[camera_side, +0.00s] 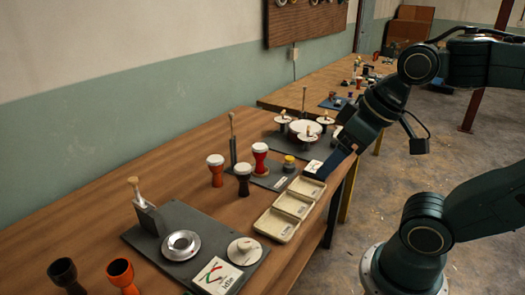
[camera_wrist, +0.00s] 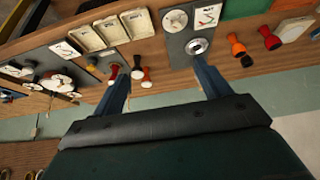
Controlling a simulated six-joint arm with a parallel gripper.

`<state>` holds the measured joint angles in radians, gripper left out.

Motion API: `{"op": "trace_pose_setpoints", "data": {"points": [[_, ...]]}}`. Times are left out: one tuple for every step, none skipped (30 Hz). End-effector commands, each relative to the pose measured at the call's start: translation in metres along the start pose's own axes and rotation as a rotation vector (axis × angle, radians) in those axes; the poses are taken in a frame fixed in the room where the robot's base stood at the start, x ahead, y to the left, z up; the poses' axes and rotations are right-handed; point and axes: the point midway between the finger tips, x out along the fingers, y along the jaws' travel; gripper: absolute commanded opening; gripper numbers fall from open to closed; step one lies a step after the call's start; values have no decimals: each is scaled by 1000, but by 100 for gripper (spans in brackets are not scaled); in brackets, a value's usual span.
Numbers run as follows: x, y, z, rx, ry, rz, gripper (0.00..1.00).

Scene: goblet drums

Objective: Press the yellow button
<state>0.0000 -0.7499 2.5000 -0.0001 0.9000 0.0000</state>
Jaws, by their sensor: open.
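The yellow button (camera_side: 289,159) is a small round cap on a dark base, near the middle of the side view. It stands on a dark plate, right of the red and black goblet drums. My gripper (camera_side: 331,164) is at the table's front edge, to the right of the button and apart from it. In the wrist view my gripper (camera_wrist: 162,68) has its two blue fingers spread wide with nothing held between them.
A red drum (camera_side: 260,157), a black drum (camera_side: 243,179) and an orange drum (camera_side: 216,170) stand left of the button. A cream three-part tray (camera_side: 276,224) lies in front. A grey plate (camera_side: 190,216) with a metal ring is nearer. Round-topped pieces (camera_side: 305,128) stand behind.

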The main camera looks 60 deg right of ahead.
Motion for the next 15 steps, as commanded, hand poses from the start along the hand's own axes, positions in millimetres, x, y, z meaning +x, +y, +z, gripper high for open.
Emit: {"op": "trace_pose_setpoints", "data": {"points": [[0,0,0,0,0,0,76],[0,0,0,0,0,0,74],[0,0,0,0,0,0,67],[0,0,0,0,0,0,61],[0,0,0,0,0,0,55],[0,0,0,0,0,0,47],[0,0,0,0,0,0,41],[0,0,0,0,0,0,35],[0,0,0,0,0,0,27],[0,0,0,0,0,0,21],[0,0,0,0,0,0,16],[0,0,0,0,0,0,8],[0,0,0,0,0,0,2],[0,0,0,0,0,0,0],[0,0,0,0,0,0,0]]}}
